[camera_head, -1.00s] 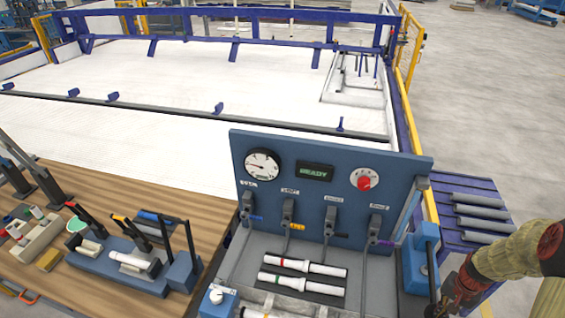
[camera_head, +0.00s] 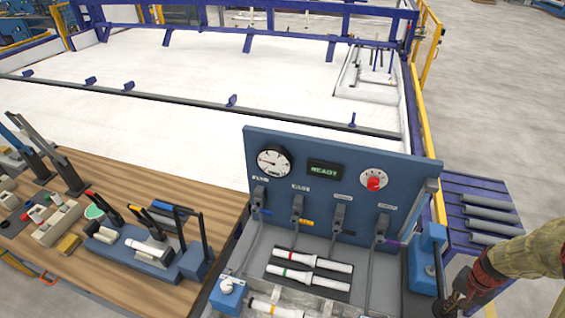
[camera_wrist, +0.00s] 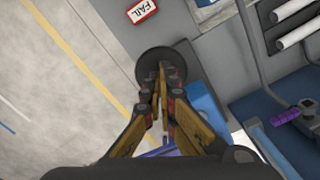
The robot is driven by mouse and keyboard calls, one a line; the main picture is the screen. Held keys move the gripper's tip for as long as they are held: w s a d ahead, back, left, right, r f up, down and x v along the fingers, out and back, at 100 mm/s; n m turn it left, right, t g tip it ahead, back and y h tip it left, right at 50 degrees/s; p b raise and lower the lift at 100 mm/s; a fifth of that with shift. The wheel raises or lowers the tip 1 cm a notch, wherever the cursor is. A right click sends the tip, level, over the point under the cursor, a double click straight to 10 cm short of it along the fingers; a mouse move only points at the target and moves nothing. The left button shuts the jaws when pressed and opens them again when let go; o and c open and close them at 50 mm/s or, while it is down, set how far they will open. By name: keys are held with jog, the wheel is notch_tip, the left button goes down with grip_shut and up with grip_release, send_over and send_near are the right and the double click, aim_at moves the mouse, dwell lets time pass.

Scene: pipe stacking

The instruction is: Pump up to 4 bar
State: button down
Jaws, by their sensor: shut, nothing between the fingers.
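The blue test panel (camera_head: 290,220) carries a round white gauge (camera_head: 274,163), a display reading READY (camera_head: 324,169) and a white dial with a red knob (camera_head: 374,181). The gauge figures are too small to read. A blue pump-like unit (camera_head: 425,262) stands at the panel's right end. My gripper (camera_head: 454,302) is low beside it, at the right of the head view. In the wrist view my gripper (camera_wrist: 161,72) is shut and empty, its fingertips over a dark round disc (camera_wrist: 155,56). I cannot tell whether they touch it.
Valves with coloured levers line the panel, one purple (camera_wrist: 286,117). White pipes (camera_head: 308,260) lie on the bench before it. A FAIL label (camera_wrist: 143,9) marks a grey surface. A wooden table (camera_head: 150,200) with fixtures is at left, a blue rack of grey pipes (camera_head: 490,215) at right.

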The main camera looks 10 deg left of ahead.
jog(key=shift+w+f+b, duration=0.15)
jog(key=shift+f+b, duration=1.25)
jog(key=shift+f, duration=0.75)
jog(key=shift+w+f+b, duration=0.1)
jog(key=shift+f+b, duration=1.25)
jog(key=shift+f, duration=0.8)
jog(key=r+p, duration=0.2)
jog(key=r, duration=0.1)
jog(key=r+p, duration=0.2)
jog(key=r, duration=0.1)
jog(key=r+p, duration=0.2)
jog(key=r, duration=0.1)
jog(key=shift+s+r, duration=0.2)
jog(key=shift+s, duration=0.15)
jog(key=shift+f, duration=0.2)
jog(key=shift+w+f+b, duration=0.2)
jog(key=shift+f+b, duration=2.6)
jog(key=shift+f, duration=1.3)
jog(key=r+p, duration=0.1)
jog(key=r, duration=0.1)
jog(key=r+p, duration=0.2)
jog(key=r, duration=0.1)
jog(key=r+p, duration=0.2)
jog(key=r, duration=0.1)
jog(key=shift+s+r, duration=0.2)
jog(key=shift+s, duration=0.2)
